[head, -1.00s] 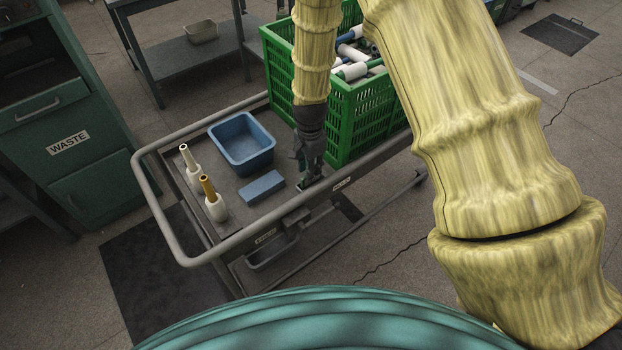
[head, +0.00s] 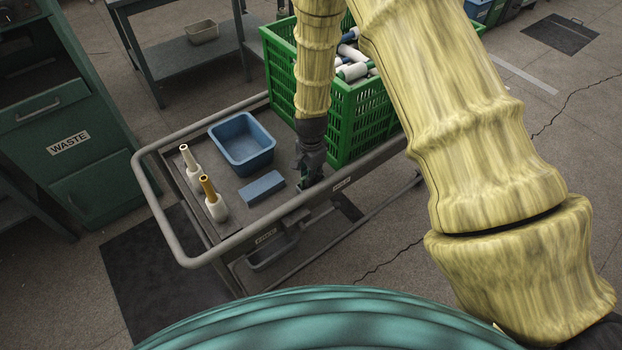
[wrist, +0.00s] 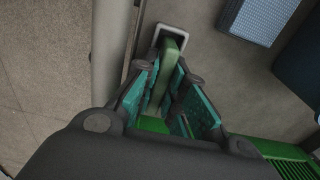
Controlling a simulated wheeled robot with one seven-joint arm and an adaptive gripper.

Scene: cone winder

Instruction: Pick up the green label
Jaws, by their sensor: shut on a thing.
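The green label (wrist: 167,68) is a narrow green strip in the wrist view, between the two teal-padded fingers of my gripper (wrist: 165,90). My gripper is shut on it. The strip's far end lies inside a small pale rectangular frame (wrist: 183,27) on the cart surface. I cannot tell whether the label touches the cart. In the head view my gripper (head: 308,184) points down at the cart's near edge, in front of the green crate. It hides most of the label there.
The grey cart (head: 234,217) holds a blue bin (head: 243,143), a blue block (head: 262,188), two cones (head: 214,203) (head: 190,166) and a green crate (head: 357,125) of spools close behind my gripper. The cart's rail runs beside my gripper.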

